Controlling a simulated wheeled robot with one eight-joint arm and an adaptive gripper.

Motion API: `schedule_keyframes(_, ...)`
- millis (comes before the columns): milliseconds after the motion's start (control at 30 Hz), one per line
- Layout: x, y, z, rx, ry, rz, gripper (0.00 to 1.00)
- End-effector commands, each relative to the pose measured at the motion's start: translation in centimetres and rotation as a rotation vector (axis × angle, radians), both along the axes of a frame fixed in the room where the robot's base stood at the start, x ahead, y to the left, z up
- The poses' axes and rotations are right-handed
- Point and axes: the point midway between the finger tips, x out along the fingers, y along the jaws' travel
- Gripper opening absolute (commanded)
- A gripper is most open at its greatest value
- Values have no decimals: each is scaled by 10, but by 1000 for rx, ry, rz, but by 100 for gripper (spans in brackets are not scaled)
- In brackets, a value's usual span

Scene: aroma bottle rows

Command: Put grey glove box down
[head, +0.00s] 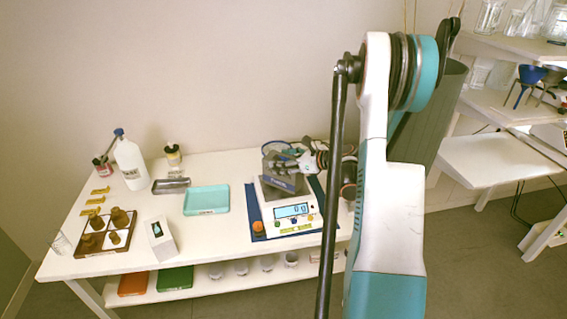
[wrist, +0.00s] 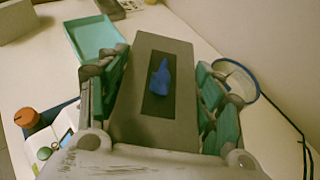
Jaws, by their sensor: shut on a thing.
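The grey glove box (wrist: 185,119) is between the teal-padded fingers of my gripper (wrist: 160,85) in the wrist view. A blue glove (wrist: 159,77) pokes out of the dark slot in its top. In the head view the grey glove box (head: 284,182) looks tilted and shows over the rear part of the white scale. My gripper (head: 303,164) is shut on it from the right. I cannot tell whether the box touches the scale or is held above it.
A round blue-rimmed container (wrist: 234,80) is close right of my gripper.

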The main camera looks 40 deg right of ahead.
Motion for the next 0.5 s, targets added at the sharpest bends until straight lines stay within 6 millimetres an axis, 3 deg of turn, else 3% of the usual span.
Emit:
schedule_keyframes(167, 0, 0, -3, 0, -1, 0, 20)
schedule_keyframes(200, 0, 0, -3, 0, 0, 0, 65)
schedule_keyframes(267, 0, 0, -2, 0, 0, 0, 79)
schedule_keyframes(500, 0, 0, -2, 0, 0, 0, 82)
